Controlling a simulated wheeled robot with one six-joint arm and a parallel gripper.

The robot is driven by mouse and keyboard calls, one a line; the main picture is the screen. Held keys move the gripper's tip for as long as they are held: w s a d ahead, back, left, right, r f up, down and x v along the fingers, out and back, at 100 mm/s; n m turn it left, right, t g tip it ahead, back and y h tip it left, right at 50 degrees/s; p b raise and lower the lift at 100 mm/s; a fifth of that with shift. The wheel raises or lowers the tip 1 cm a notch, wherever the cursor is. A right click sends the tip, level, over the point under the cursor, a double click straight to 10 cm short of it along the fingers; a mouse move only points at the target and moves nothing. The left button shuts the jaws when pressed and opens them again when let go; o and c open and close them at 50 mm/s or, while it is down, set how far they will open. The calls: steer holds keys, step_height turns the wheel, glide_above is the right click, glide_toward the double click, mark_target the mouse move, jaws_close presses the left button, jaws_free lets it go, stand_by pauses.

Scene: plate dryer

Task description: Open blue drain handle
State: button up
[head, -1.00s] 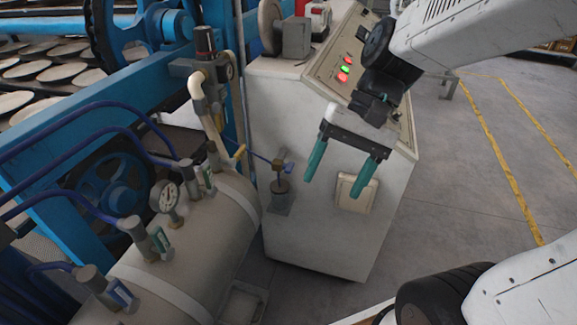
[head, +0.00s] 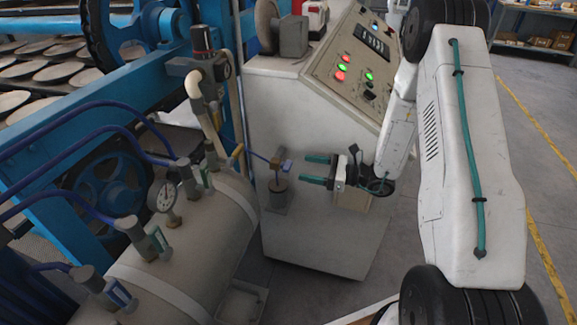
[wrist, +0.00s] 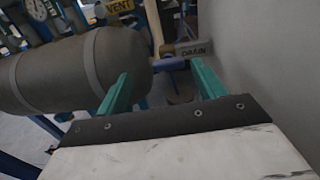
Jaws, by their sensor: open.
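The blue drain handle (head: 282,165) sits on a small valve on the front of the white control cabinet, above a grey cup-like fitting. My gripper (head: 304,169) is open and empty, its two green fingers pointing left at the handle with a short gap between. In the wrist view the blue handle (wrist: 172,64) shows between and beyond the open fingers (wrist: 161,69), beside a grey tag reading DRAIN (wrist: 194,50). The handle touches neither finger as far as I can see.
A grey tank (head: 215,225) with a gauge (head: 163,196) and valves stands left of the handle. The white cabinet (head: 330,235) rises close beside my gripper. A yellow VENT tag (wrist: 118,7) is near the tank's top. Open floor lies at right.

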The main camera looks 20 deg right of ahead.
mark_target(291, 166)
steer(key=shift+m+t, duration=0.4)
steer(key=w+a, duration=0.2)
steer(key=w+a+f, duration=0.1)
steer(key=w+a, duration=0.2)
steer(key=shift+a+f, duration=0.2)
steer(key=shift+a, duration=0.05)
steer(key=shift+c, duration=0.3)
steer(key=c, duration=0.9)
